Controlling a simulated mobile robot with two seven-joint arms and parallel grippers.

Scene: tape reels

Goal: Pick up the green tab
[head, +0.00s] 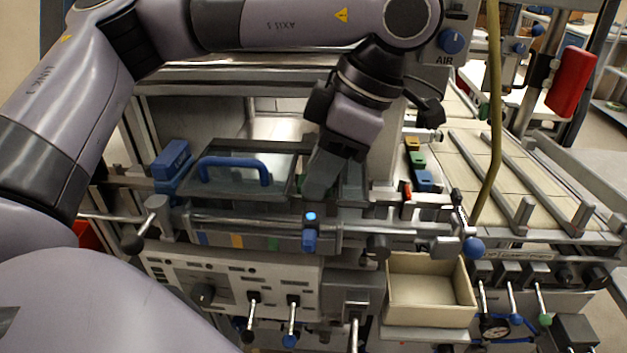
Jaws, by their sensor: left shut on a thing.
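A green tab (416,160) sits in a short row on the right of the machine, between a yellow tab (412,144) and a blue tab (424,181). My left gripper (318,188) reaches down over the machine's middle, to the left of this row and apart from it. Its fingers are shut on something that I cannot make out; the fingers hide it. A greenish patch (273,243) also shows on the front rail, beside an orange patch (237,241). My right gripper is not in view.
A lid with a blue handle (236,163) lies left of the gripper. A blue clamp knob (310,240) stands on the front rail. An open, empty beige bin (430,318) is below right. A hose (494,110) hangs at the right, above slatted rails (490,165).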

